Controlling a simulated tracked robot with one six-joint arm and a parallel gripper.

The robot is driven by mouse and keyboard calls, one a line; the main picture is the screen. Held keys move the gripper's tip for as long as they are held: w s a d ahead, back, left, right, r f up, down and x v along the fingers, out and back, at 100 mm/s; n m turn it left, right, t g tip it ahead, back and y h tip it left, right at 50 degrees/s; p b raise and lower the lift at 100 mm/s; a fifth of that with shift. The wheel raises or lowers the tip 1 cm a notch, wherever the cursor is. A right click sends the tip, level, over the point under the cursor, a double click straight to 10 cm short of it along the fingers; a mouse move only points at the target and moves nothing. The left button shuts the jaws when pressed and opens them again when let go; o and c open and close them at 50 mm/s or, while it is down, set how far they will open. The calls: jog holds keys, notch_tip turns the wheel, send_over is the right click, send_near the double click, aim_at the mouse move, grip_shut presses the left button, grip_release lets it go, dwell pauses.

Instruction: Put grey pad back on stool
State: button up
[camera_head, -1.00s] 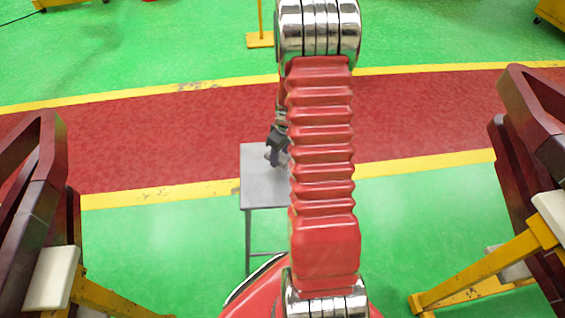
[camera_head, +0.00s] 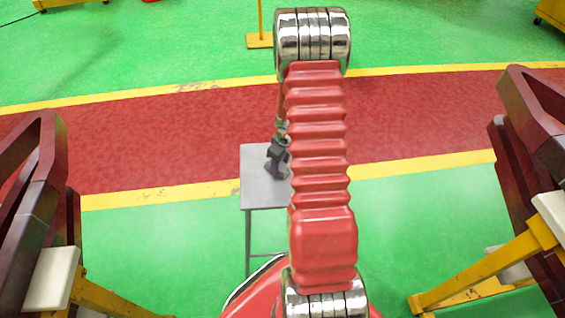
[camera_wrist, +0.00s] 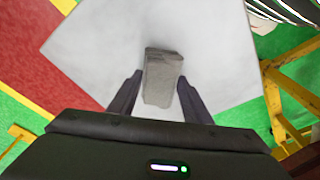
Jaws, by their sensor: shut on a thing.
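The grey pad (camera_wrist: 162,78) is a small block between the two fingers of my gripper (camera_wrist: 160,90) in the wrist view. The gripper is shut on it. The stool (camera_wrist: 100,55) has a flat pale grey square top, seen beneath the pad in the wrist view. In the head view the stool (camera_head: 258,190) stands on the green floor, partly hidden by my red arm. My gripper (camera_head: 278,172) is over its top there. I cannot tell whether the pad touches the stool top.
Dark red frames on yellow supports stand at the left (camera_head: 30,180) and right (camera_head: 535,150). A red walkway (camera_head: 150,145) with yellow borders runs behind the stool. The visible part of the stool top around the pad is clear.

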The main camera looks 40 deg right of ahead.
jog(key=o, duration=1)
notch_tip(320, 180, up, 12)
jog(key=s, duration=0.1)
jog(key=shift+s+d, duration=0.15)
jog(key=shift+s, duration=0.25)
dwell(0.6)
